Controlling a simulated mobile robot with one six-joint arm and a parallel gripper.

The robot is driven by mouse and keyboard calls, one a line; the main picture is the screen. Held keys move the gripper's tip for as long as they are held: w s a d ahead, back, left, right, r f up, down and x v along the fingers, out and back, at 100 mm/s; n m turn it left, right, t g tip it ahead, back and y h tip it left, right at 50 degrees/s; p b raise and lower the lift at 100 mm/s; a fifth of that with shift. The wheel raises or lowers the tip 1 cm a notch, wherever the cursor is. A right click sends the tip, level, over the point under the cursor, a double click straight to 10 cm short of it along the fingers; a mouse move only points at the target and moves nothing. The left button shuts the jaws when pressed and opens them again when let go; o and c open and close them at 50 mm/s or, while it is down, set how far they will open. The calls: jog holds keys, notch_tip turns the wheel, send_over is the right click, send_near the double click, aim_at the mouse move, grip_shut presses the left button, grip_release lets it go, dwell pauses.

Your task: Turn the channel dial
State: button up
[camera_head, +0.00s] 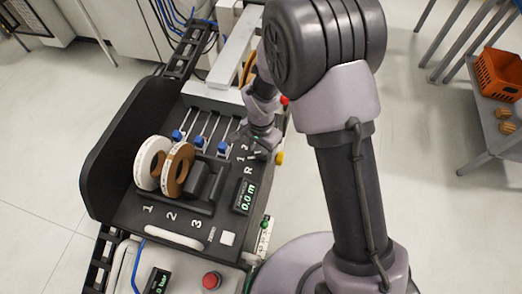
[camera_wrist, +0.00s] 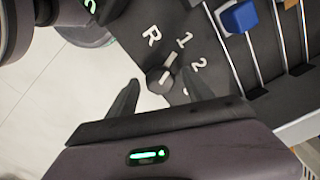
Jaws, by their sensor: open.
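The channel dial is a dark round knob (camera_wrist: 159,79) with a white line on it, ringed by the white marks R, 1 and 2 in the wrist view. Its line points roughly toward the 1. Another mark is mostly hidden by a finger. My gripper (camera_wrist: 158,77) is open, with one dark finger left of the dial and one right of it. I cannot tell whether either finger touches it. In the head view my gripper (camera_head: 264,142) is over the right edge of the dark panel, beside the marks, and largely covers the dial.
Blue slider knobs (camera_head: 196,142) on metal rods stand left of my gripper. Two tape rolls (camera_head: 177,170) and a display reading 0.0 m (camera_head: 245,196) are on the panel (camera_head: 125,215). A yellow knob (camera_head: 280,158) sits at the right edge. An orange crate (camera_head: 499,73) is far right.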

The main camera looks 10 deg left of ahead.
grip_shut()
jog(key=shift+n, duration=0.3)
jog(key=n, duration=0.4)
jog(key=shift+n+p, duration=0.4)
jog(key=shift+n, duration=1.8)
grip_release()
